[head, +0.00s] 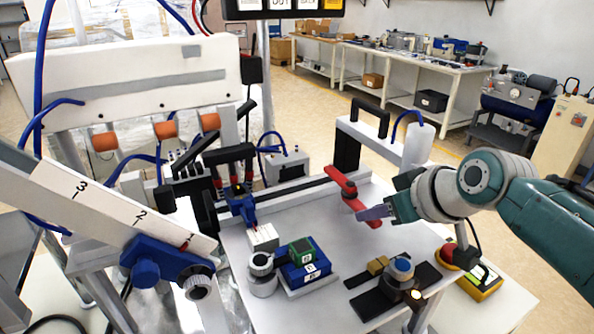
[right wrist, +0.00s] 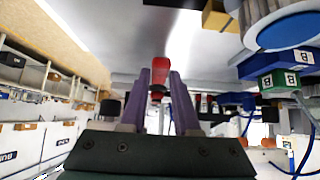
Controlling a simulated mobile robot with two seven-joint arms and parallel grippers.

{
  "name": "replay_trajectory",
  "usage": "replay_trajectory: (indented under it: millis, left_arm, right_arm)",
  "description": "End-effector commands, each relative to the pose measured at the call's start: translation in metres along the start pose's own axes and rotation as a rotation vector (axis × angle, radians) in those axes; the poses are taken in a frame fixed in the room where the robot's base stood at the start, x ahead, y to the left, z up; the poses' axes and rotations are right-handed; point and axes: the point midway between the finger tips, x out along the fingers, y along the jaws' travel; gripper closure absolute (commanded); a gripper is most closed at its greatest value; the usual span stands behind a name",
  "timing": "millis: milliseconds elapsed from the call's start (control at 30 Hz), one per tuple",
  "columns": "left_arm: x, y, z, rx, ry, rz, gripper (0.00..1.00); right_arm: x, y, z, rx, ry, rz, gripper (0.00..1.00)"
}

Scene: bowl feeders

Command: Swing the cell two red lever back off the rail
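The cell two red lever (head: 349,192) is a long red bar. My right gripper (head: 372,213), with purple fingers, is at the lever's near end. In the right wrist view the red lever end (right wrist: 158,72) sits in the narrow gap between the purple fingers (right wrist: 160,92), which look closed on it. The exact contact is hard to see. My left gripper is not in view.
A blue block with a green block (head: 301,250) stands on the white table. A black fixture with a round knob (head: 402,266) is at the front right. A black-handled bracket (head: 370,118) rises behind the lever. A yellow box with a red button (head: 480,281) is at right.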

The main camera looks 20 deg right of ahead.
Motion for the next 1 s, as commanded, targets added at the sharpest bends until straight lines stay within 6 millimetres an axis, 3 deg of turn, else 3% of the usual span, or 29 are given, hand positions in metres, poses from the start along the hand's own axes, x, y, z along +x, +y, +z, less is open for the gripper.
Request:
replay_trajectory:
  millis: [33, 233, 1000]
  left_arm:
    - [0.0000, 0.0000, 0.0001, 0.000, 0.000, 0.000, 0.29]
    - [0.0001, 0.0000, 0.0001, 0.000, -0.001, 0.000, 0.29]
    - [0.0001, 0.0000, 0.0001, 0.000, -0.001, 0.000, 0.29]
  right_arm:
    - [-0.0001, 0.0001, 0.0002, 0.000, 0.000, 0.000, 0.77]
    - [-0.0001, 0.0001, 0.0003, 0.000, 0.000, 0.000, 0.99]
    - [-0.0002, 0.0002, 0.0002, 0.000, -0.001, 0.000, 1.00]
